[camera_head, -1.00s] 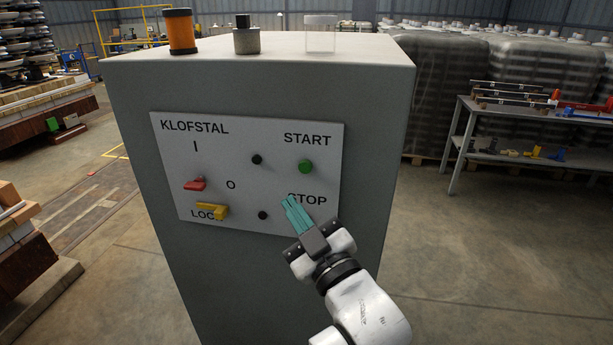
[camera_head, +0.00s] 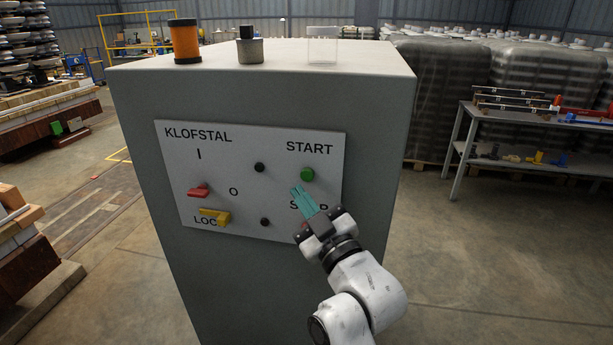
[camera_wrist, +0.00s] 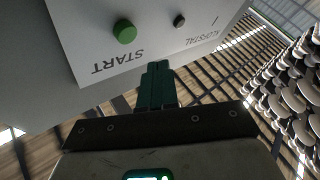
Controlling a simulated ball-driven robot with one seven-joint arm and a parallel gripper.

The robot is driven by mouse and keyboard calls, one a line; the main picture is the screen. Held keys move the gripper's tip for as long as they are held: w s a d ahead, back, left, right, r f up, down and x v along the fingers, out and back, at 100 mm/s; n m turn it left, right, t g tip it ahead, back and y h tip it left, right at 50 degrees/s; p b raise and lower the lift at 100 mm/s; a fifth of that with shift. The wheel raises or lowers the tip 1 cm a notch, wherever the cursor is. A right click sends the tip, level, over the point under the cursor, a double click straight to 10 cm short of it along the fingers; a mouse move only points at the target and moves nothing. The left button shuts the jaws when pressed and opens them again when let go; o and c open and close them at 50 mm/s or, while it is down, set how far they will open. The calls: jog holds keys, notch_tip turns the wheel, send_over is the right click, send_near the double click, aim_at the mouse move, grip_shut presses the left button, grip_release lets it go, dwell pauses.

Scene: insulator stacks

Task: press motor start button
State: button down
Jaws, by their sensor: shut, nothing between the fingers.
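The green start button (camera_head: 307,174) is on the right of a white panel (camera_head: 190,150) on a grey cabinet, under the word START. It also shows in the wrist view (camera_wrist: 124,32), apart from the fingers. My gripper (camera_head: 298,192) is shut and empty, its teal fingertips just below and left of the button in the head view. In the wrist view the fingers (camera_wrist: 157,68) point toward the panel. I cannot tell whether the tips touch it. My gripper covers part of the word STOP and most of what lies below it.
The panel also has a red switch (camera_head: 198,190), a yellow lock handle (camera_head: 215,217) and two black knobs. An orange cylinder (camera_head: 186,41), a grey cylinder and a clear box stand on the cabinet (camera_head: 260,85). A metal table (camera_head: 465,130) stands at right, with open floor before it.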

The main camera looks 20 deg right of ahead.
aim_at(307, 175)
jog(key=shift+w+d+b, duration=0.3)
jog(key=shift+w+d, duration=0.2)
jog(key=shift+w, duration=0.2)
jog(key=shift+w+d+b, duration=0.25)
jog(key=shift+w+d, duration=0.2)
jog(key=shift+w, duration=0.2)
jog(key=shift+d, duration=0.1)
dwell(1.1)
jog(key=shift+w+d+b, duration=0.15)
jog(key=shift+w+b, duration=0.15)
jog(key=shift+b, duration=0.15)
jog(key=shift+w+d+b, duration=0.3)
jog(key=shift+w+b, duration=0.05)
jog(key=shift+w, duration=0.05)
dwell(0.8)
jog(key=shift+a, duration=0.1)
jog(key=shift+s+a+p, duration=0.4)
jog(key=shift+s+a, duration=0.05)
jog(key=shift+s, duration=0.3)
